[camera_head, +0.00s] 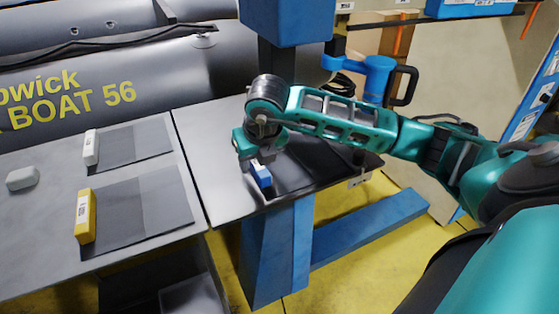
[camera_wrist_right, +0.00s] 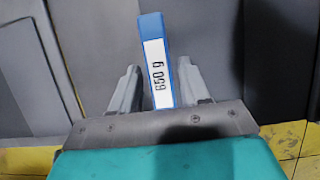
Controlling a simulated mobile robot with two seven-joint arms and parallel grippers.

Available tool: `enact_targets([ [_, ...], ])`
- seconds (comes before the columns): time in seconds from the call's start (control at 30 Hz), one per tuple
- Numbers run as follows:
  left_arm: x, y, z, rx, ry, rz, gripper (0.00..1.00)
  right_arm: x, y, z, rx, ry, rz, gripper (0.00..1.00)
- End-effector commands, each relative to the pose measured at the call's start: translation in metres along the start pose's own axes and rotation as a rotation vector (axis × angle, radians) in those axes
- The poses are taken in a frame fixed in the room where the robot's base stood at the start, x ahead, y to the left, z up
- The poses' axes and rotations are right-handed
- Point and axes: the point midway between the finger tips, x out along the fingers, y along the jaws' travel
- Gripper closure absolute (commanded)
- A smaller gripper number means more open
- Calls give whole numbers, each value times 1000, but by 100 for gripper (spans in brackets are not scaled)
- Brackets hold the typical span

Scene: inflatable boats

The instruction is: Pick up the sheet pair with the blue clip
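The blue clip (camera_head: 261,174) lies at the front left of a dark sheet pair (camera_head: 310,167) on the right-hand table. My right gripper (camera_head: 250,152) is just above and behind the clip. In the wrist view its two fingers (camera_wrist_right: 158,88) are spread, one on each side of the clip, with gaps between. How far the fingers stand above the sheets is hard to tell. My left gripper is not in view.
On the left table, a yellow clip (camera_head: 85,216) and a white clip (camera_head: 91,147) sit on other grey sheet pairs, beside a light grey block (camera_head: 22,178). A grey boat tube (camera_head: 110,75) lies behind.

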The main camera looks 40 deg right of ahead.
Motion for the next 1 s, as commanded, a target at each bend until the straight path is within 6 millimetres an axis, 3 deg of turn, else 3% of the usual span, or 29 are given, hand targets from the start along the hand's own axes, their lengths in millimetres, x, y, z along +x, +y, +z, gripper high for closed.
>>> enact_targets([
  [0.47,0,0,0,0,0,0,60,0,0,0,0,-1,0,100],
  [0.77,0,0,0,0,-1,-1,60,-5,0,3,1,-4,0,100],
  [1.0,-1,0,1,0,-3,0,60,-44,0,20,1,-8,1,100],
])
